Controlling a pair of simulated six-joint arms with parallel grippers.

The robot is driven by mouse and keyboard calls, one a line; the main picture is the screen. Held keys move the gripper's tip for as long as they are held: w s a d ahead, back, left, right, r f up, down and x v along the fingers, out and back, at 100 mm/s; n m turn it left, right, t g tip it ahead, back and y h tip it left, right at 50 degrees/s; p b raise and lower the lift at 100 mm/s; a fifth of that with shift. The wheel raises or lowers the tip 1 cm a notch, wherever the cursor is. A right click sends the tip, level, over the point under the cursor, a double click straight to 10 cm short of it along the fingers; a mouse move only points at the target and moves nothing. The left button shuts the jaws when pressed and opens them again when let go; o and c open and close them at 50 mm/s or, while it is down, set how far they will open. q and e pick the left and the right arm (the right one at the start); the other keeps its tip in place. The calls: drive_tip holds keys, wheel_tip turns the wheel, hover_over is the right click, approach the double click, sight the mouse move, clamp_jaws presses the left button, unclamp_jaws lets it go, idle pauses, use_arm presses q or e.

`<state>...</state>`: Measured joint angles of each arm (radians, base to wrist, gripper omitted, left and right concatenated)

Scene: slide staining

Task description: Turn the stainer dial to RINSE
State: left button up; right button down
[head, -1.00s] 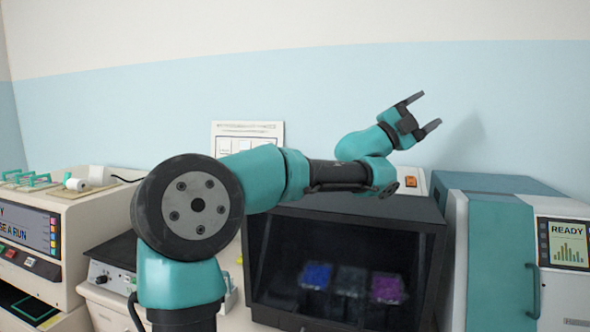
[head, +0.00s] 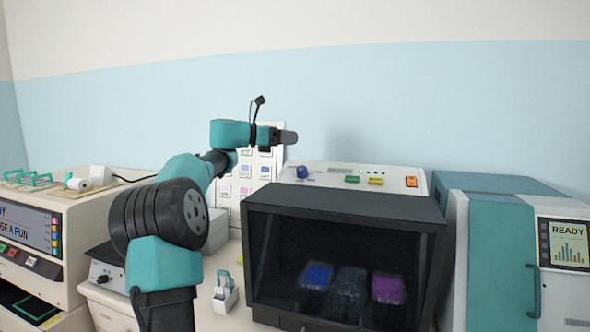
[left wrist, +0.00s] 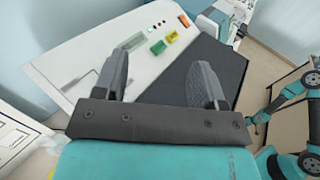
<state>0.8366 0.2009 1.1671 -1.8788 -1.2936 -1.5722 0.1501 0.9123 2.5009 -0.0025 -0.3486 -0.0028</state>
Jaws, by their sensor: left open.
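The stainer (head: 345,255) is a dark-fronted cabinet with a sloped white top panel (head: 335,176). Its dial (head: 302,172) is a small blue knob at the left of that panel. What the dial points at is too small to read. My left gripper (head: 275,120) is open and empty, above and to the left of the dial, apart from it. In the left wrist view the open fingers (left wrist: 160,80) show over the panel (left wrist: 85,60); I cannot make out the dial there.
Green (head: 352,179), yellow (head: 376,181) and orange (head: 411,182) buttons sit right of the dial. A wall chart (head: 244,185) is behind my left arm. A teal-and-white machine reading READY (head: 568,240) stands right. A small white holder (head: 225,296) stands left of the stainer.

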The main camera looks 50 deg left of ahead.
sight(300, 168)
use_arm(q)
drive_tip(key=s+a+f+m+g+y, duration=0.2)
drive_tip(key=s+a+f+y, duration=0.1)
drive_tip(key=s+a, duration=0.4)
drive_tip(key=shift+s+a+f, duration=0.35)
drive_tip(key=shift+a+f, duration=0.35)
drive_tip(key=shift+f, duration=0.15)
drive_tip(key=x, duration=1.7)
drive_tip(key=shift+w+d+f, duration=0.1)
drive_tip(key=shift+f, duration=0.15)
drive_tip(key=c, duration=0.9)
drive_tip(key=shift+c, duration=0.2)
